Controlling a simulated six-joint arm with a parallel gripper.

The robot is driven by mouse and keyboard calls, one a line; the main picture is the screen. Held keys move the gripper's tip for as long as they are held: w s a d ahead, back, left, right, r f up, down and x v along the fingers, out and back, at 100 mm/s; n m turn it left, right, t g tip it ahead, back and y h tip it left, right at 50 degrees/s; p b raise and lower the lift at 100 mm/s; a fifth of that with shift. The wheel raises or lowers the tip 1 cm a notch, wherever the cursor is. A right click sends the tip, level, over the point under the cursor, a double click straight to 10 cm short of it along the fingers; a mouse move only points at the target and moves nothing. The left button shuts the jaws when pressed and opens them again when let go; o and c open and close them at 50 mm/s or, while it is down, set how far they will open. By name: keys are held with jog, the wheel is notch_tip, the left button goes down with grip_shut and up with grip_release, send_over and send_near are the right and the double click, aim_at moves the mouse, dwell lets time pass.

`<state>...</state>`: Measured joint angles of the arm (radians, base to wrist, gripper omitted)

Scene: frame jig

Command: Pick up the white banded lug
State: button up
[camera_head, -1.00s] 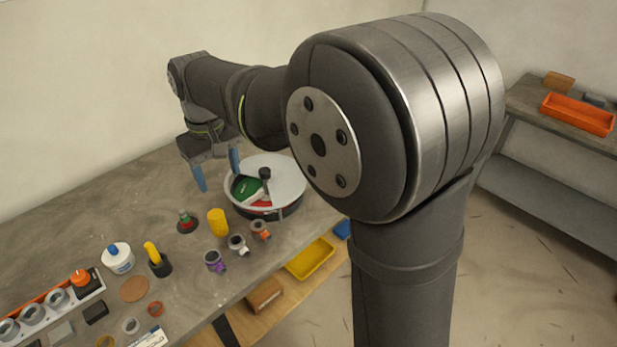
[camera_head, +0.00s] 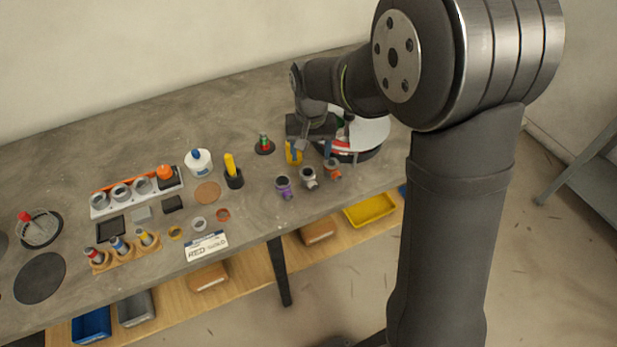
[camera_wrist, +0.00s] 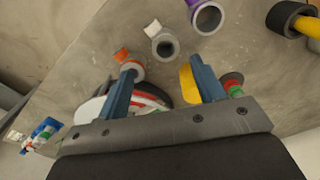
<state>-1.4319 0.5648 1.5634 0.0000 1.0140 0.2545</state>
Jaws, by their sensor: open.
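The white banded lug (camera_head: 309,178) is a short grey hollow cylinder with a white band and side tab. It stands on the table between a purple banded lug (camera_head: 284,187) and an orange banded lug (camera_head: 333,169). In the wrist view the white banded lug (camera_wrist: 165,45) lies beyond the fingertips, roughly between their lines. My gripper (camera_head: 309,152) has its two blue fingers apart, with nothing held. It is behind the lugs in the head view, apart from the white one. The wrist view also shows my gripper (camera_wrist: 163,70) open.
A round tray (camera_head: 370,133) with a pale lid is behind and right. Bare table lies in front of the lugs.

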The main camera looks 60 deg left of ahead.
aim_at(307, 172)
notch_tip(307, 172, down, 4)
jog(key=shift+r, duration=0.1)
jog(key=f, duration=0.5)
jog(key=shift+s+a+f, duration=0.1)
jog(key=shift+s+a, duration=0.15)
jog(key=shift+a, duration=0.1)
jog(key=c, duration=1.1)
